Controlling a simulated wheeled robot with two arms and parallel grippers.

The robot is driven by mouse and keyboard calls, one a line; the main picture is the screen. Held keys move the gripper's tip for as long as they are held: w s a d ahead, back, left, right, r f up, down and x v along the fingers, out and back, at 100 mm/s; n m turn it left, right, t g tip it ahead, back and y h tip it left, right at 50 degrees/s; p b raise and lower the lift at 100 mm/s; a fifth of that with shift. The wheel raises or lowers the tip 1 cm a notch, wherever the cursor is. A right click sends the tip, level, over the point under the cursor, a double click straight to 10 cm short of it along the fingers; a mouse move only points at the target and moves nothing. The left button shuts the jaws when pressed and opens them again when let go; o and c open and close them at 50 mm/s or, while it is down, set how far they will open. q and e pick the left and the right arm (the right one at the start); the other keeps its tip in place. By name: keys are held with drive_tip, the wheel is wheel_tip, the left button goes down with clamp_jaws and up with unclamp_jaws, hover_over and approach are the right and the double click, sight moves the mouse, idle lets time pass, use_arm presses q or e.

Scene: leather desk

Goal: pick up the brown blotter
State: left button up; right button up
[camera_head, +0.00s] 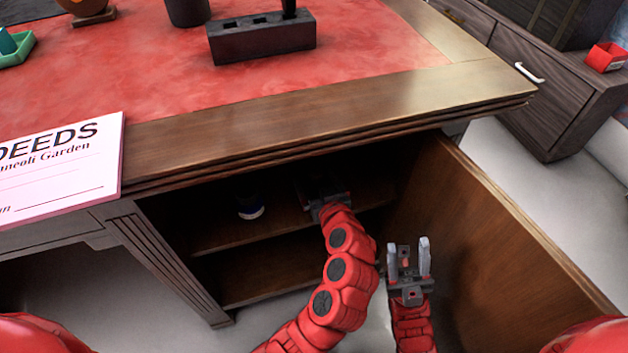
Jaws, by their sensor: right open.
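I cannot make out the brown blotter for sure; the inside of the open desk cabinet (290,240) is dark. My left gripper (318,192) reaches into the cabinet at the level of its shelf (225,240). Its fingertips are lost in shadow, so I cannot tell whether they are open or hold anything. My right gripper (409,258) is open and empty, fingers pointing up, in front of the cabinet opening and left of the open door (500,240).
A small dark blue and white object (250,208) stands on the shelf, left of my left gripper. On the red-topped desk are a dark slotted block (262,40), a dark cup (187,10), a green tray (15,52) and a DEEDS paper (60,165). The desk's edge (330,110) overhangs the cabinet.

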use_arm(q)
clamp_jaws()
